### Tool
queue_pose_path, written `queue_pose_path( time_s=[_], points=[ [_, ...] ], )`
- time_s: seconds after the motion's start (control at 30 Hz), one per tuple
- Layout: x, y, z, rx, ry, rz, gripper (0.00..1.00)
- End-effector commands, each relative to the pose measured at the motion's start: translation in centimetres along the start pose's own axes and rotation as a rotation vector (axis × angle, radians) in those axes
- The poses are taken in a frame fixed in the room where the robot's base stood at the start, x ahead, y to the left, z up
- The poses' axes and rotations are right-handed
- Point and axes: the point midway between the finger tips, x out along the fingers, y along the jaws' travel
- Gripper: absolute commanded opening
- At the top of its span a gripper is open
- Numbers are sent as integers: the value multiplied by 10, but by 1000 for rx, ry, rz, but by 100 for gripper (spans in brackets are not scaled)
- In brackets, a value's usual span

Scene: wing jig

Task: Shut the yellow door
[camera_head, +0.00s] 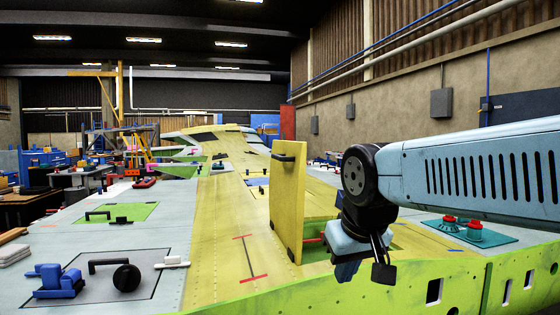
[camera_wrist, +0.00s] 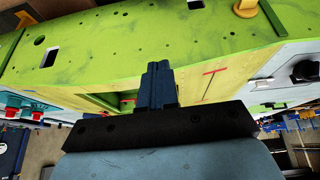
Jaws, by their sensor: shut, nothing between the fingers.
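The yellow door (camera_head: 289,200) stands open and upright in the head view, with a black handle (camera_head: 284,158) near its top left. Its lower edge is at the yellow wing skin, beside an opening (camera_head: 316,240) with a green inside and a red bar. The opening also shows in the wrist view (camera_wrist: 125,101), just left of the fingers. My gripper (camera_head: 347,274) is to the right of the door in the head view, on the near side of the opening and apart from the door. In the wrist view its fingers (camera_wrist: 158,68) are together and empty.
The green front spar (camera_head: 400,288) of the wing runs along the near edge. Left of the door, a grey panel holds a blue clamp (camera_head: 58,281) and a black handle with a round knob (camera_head: 126,277). Red and teal fittings (camera_head: 474,229) sit to the right, below my arm.

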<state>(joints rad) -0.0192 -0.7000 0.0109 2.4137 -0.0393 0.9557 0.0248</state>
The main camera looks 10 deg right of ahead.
Motion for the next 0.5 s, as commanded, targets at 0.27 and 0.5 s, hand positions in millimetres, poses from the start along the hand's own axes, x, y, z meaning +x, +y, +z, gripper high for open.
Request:
queue_pose_path(
  time_s=[0.27,0.5],
  points=[
    [-60,-13,-113,-75,-52,109,0],
    [-105,-35,-206,-101,-76,219,0]
  ],
)
